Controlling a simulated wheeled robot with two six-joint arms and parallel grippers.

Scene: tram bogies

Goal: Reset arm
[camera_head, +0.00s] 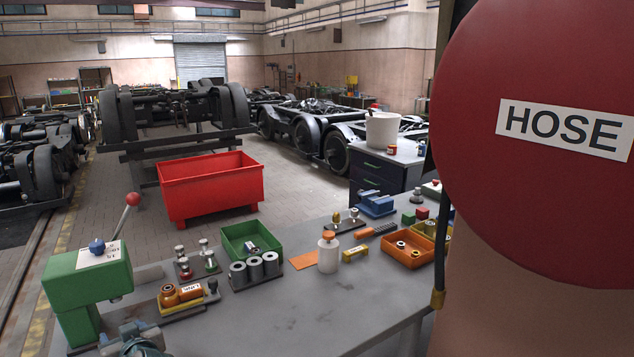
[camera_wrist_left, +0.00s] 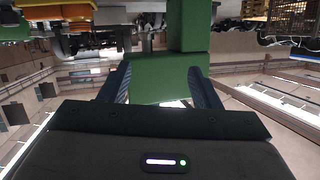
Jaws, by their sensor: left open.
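My left gripper (camera_wrist_left: 159,72) shows in the left wrist view, where the scene appears upside down. Its two dark fingers are spread apart with nothing held between them. A green press (camera_wrist_left: 165,80) is seen beyond and between the fingers; I cannot tell how far away it is. In the head view the green press (camera_head: 88,277) with a red-knobbed lever stands at the left end of the grey workbench (camera_head: 300,310).
A red bin (camera_head: 210,188) stands on the floor behind the bench. The bench holds a green tray (camera_head: 240,238), an orange tray (camera_head: 392,254), a white bottle (camera_head: 328,256) and small parts. A red HOSE disc (camera_head: 540,200) blocks the right side. The bench's front middle is clear.

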